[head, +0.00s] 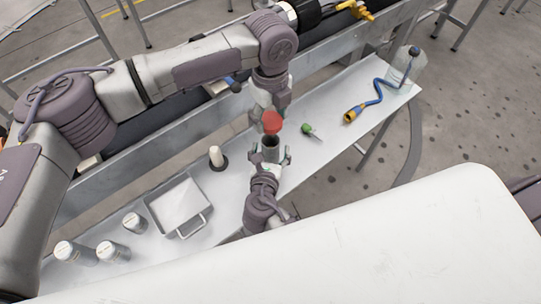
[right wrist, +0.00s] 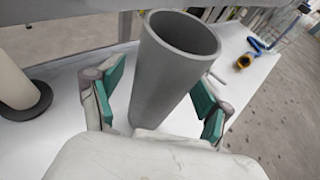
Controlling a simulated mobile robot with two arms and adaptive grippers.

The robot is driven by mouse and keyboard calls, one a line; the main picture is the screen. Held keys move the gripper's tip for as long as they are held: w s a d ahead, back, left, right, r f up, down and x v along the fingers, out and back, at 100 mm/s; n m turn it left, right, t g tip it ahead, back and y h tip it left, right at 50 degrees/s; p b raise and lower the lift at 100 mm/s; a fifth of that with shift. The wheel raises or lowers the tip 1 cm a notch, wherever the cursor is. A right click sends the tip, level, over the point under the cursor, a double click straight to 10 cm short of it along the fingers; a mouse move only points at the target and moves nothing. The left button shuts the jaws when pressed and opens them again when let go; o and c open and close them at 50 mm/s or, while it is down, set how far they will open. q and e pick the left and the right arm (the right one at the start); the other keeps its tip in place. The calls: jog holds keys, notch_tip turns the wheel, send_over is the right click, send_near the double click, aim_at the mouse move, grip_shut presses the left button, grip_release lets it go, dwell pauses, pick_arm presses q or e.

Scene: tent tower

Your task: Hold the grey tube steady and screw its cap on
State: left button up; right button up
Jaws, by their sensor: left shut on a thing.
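The grey tube (head: 270,148) stands upright on the white table with its open end up; its hollow mouth shows in the right wrist view (right wrist: 172,75). My right gripper (head: 272,160) is open, with its green-padded fingers (right wrist: 160,105) on either side of the tube and a gap visible at the pads. My left gripper (head: 268,108) comes down from above and is shut on the red cap (head: 272,123). The cap is above the tube's mouth, apparently apart from it. The left fingertips are partly hidden.
A metal tray (head: 206,214) and a cream cylinder on a dark base (head: 216,158) stand left of the tube. Several grey canisters (head: 113,251) are at the lower left. A green-topped tool (head: 308,129) and blue-corded yellow connector (head: 352,115) lie right.

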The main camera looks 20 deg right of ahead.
grip_shut()
pick_arm(q)
send_over(271, 136)
jog(key=s, duration=0.2)
jog(key=shift+a+f, duration=0.2)
jog(key=shift+f, duration=1.05)
jog(key=shift+a+f, duration=0.15)
jog(key=shift+f, duration=1.1)
jog(key=shift+f, duration=0.15)
jog(key=shift+f, duration=0.75)
jog(key=shift+f, duration=0.55)
